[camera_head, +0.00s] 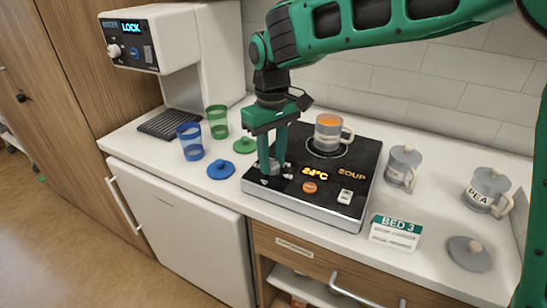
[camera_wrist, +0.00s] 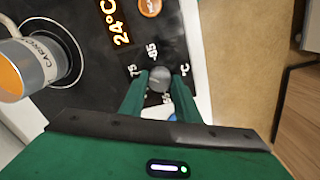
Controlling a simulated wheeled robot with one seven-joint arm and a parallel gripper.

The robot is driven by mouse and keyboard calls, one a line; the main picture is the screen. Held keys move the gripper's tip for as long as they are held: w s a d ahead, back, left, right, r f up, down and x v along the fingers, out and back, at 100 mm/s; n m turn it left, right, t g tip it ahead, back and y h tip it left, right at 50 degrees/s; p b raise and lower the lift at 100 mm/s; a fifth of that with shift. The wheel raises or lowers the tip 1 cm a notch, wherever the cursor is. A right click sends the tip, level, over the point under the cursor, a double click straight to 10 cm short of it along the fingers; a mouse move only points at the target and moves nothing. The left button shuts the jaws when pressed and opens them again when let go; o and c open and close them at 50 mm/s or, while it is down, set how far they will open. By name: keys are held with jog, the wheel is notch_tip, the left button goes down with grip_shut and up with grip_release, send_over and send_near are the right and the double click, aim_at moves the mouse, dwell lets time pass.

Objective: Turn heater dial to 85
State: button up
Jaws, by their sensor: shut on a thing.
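The heater (camera_head: 340,205) is a black-topped hotplate with a silver edge on the counter. Its grey dial (camera_wrist: 159,79) sits near the front left corner in the head view. My gripper (camera_head: 274,165) reaches down from above, with its two green fingers closed on the dial's sides. In the wrist view my gripper (camera_wrist: 159,84) has one finger on each side of the dial. Small white numbers, including 75, ring the dial; some are covered by the fingers. I cannot make out where the dial points. The orange display (camera_head: 315,173) reads 24°C.
A clear mug (camera_head: 328,135) with orange contents stands on the heater's ring. An orange button (camera_head: 309,187) and white switch (camera_head: 345,196) are near the dial. Blue (camera_head: 190,142) and green (camera_head: 217,122) cups stand left; lidded mugs (camera_head: 403,165) and a BED 3 card (camera_head: 396,232) are right.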

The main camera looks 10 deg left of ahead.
aim_at(273, 162)
jog(key=m, duration=0.5)
jog(key=shift+w+r+m, duration=0.15)
jog(key=shift+w+m, duration=0.25)
jog(key=shift+m, duration=2.1)
jog(key=o, duration=1)
jog(key=shift+o, duration=0.2)
jog(key=shift+s, duration=0.2)
notch_tip(273, 162, up, 11)
jog(key=shift+f, duration=0.2)
